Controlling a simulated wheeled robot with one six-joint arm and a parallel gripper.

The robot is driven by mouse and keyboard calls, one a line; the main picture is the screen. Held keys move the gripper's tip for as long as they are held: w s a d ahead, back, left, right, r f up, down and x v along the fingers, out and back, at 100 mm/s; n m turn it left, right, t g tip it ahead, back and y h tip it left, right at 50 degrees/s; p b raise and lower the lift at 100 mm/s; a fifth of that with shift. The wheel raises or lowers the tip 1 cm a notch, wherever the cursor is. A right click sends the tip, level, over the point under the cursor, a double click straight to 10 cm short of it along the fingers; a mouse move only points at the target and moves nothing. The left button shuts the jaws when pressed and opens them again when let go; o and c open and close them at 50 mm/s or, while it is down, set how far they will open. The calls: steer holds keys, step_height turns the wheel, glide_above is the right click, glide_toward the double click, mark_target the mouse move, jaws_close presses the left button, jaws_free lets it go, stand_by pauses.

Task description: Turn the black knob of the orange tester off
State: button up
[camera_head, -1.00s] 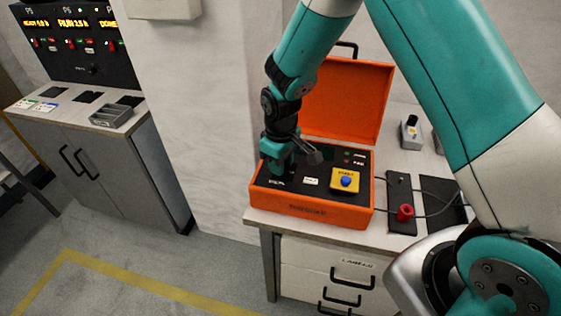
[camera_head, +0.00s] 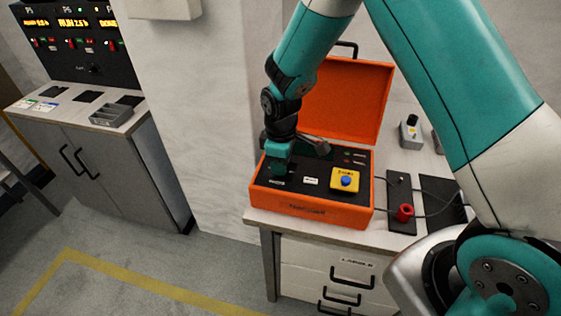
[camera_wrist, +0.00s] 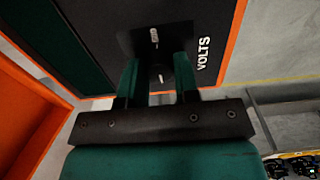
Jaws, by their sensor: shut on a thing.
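The orange tester (camera_head: 318,209) is an open case on the bench, with its orange lid (camera_head: 350,105) raised at the back and a black panel inside. My gripper (camera_head: 281,172) points down at the left part of this panel. In the wrist view, my gripper's two fingers (camera_wrist: 159,80) are shut on the black knob (camera_wrist: 159,75), which shows a white pointer line. White lettering beside the knob reads VOLTS. In the head view my gripper hides the knob. The indicator lamps (camera_head: 355,158) at the panel's back right look dark.
A yellow box with a blue button (camera_head: 345,180) sits on the panel's right. A grey cabinet (camera_head: 120,165) stands at left.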

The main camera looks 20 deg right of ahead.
steer(key=shift+w, duration=0.15)
steer(key=o, duration=0.9)
steer(key=shift+o, duration=0.2)
steer(key=shift+r, duration=0.1)
step_height(320, 180, up, 17)
steer(key=b, duration=0.1)
steer(key=shift+r, duration=0.15)
